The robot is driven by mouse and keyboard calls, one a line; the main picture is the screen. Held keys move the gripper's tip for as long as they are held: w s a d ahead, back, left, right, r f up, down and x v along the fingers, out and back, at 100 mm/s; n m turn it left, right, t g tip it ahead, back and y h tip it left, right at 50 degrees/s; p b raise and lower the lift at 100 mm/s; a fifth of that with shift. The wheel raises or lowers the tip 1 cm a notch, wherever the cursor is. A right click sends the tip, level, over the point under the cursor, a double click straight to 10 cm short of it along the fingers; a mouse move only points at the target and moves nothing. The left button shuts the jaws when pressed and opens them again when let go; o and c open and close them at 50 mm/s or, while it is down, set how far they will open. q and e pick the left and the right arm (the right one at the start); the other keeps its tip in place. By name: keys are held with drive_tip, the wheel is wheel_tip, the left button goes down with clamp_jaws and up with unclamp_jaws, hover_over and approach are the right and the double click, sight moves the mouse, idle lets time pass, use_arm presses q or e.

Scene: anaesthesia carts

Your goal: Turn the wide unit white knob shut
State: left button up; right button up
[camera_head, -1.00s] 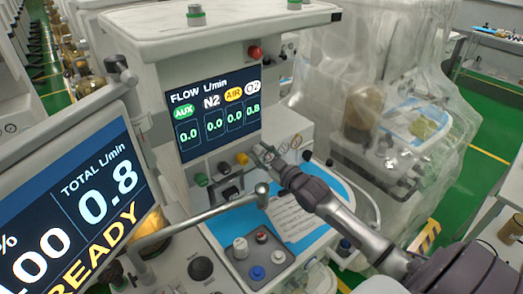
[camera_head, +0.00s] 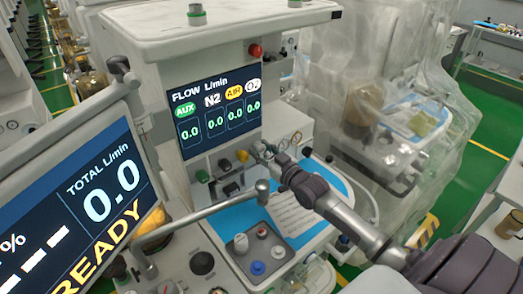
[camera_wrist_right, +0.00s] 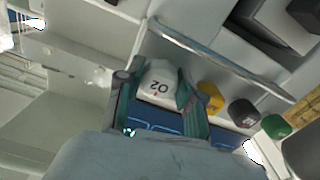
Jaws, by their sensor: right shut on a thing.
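The white knob (camera_wrist_right: 160,74), marked O2, sits between the two fingers of my right gripper (camera_wrist_right: 156,88) in the right wrist view. The gripper is shut on it. In the head view my right gripper (camera_head: 262,152) reaches from the right to the row of flow knobs under the flow display (camera_head: 217,108) and hides the white knob. The display reads 0.0 under AUX, N2, AIR and O2. The large monitor (camera_head: 90,205) at the left reads total 0.0. My left gripper is not in view.
The yellow knob (camera_head: 242,156), black knob (camera_head: 224,166) and green knob (camera_head: 202,176) are left of my right gripper. A grey metal arm (camera_head: 205,210) crosses in front. A metal rail (camera_wrist_right: 215,60) runs near the knobs. A plastic-covered cart (camera_head: 385,110) stands at the right.

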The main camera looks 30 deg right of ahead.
drive_tip(key=o, duration=0.9)
drive_tip(key=shift+s, duration=0.2)
drive_tip(key=s, duration=0.7)
drive_tip(key=s+d, duration=0.1)
drive_tip(key=s, duration=0.3)
drive_tip(key=shift+s, duration=0.3)
drive_tip(key=shift+f, duration=0.1)
